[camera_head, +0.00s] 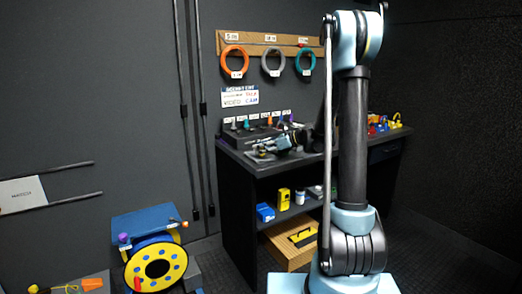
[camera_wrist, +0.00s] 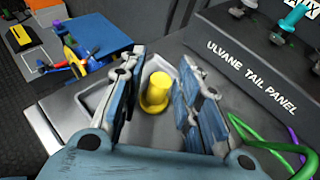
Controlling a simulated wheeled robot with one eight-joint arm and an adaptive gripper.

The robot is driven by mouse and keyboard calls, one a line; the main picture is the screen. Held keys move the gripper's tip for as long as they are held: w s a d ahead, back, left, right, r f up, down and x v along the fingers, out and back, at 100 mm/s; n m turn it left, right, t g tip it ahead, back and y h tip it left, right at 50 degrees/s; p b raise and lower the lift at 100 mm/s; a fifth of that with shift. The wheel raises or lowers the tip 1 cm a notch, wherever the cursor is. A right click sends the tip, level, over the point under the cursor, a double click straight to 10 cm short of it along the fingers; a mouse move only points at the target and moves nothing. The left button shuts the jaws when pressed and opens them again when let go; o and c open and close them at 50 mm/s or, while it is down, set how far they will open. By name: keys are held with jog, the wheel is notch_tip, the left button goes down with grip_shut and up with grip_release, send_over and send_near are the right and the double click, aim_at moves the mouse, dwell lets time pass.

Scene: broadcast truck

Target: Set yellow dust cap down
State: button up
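The yellow dust cap (camera_wrist: 157,92) stands upright in a shallow grey metal tray (camera_wrist: 92,100), with its wider rim at the bottom. My gripper (camera_wrist: 163,72) is open around it, one finger on each side. Gaps show between the cap and the fingers, so it does not look gripped. In the head view my gripper (camera_head: 268,148) is low over the bench top at its left part. The cap cannot be made out there.
A black panel marked "ULVANE TAIL PANEL" (camera_wrist: 250,75) stands close on the right, with coloured connectors on top. Green and purple cables (camera_wrist: 275,145) lie near the right finger. A blue case and yellow reel (camera_head: 157,265) stand on the floor at left.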

dwell(0.3)
jog(key=v, duration=1.2)
jog(key=s+d+f+n+g+h, duration=0.1)
jog(key=s+d+f+n+h, duration=0.15)
jog(key=s+n, duration=0.6)
jog(key=s+d+f+n+g+h, duration=0.1)
jog(key=s+f+n+h, duration=0.2)
jog(key=s, duration=1)
jog(key=s+d+f+n+h, duration=0.3)
jog(key=s+d+f+n, duration=0.1)
jog(key=s, duration=0.4)
jog(key=s+d+f+n+h, duration=0.4)
jog(key=s+d+n, duration=0.2)
jog(key=s, duration=0.2)
jog(key=shift+s, duration=0.3)
jog(key=shift+h, duration=0.25)
